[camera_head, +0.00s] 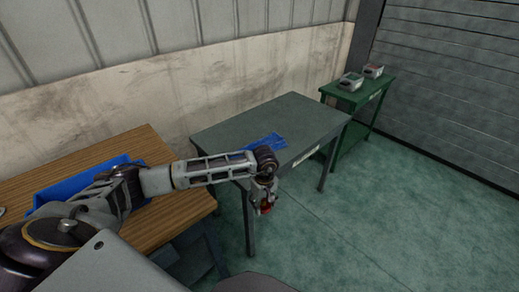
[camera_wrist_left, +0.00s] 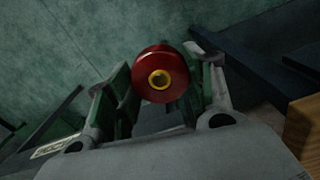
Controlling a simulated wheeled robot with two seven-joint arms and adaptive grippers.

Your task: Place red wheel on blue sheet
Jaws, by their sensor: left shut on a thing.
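The red wheel (camera_wrist_left: 161,74) has a brass-coloured hub and is held between the fingers of my left gripper (camera_wrist_left: 160,88) in the wrist view. In the head view the left gripper (camera_head: 264,198) hangs down at the front edge of the grey table, with the red wheel (camera_head: 266,208) low between its fingers. The blue sheet (camera_head: 268,142) lies flat on the grey table, behind the gripper, and my left arm partly covers it. My right gripper does not show.
The grey table (camera_head: 245,122) is otherwise bare. A wooden table (camera_head: 128,150) with a blue bin (camera_head: 88,182) stands at the left. A green table (camera_head: 372,98) at the back right bears two small devices (camera_head: 350,82). Open green floor (camera_head: 400,210) lies at the right.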

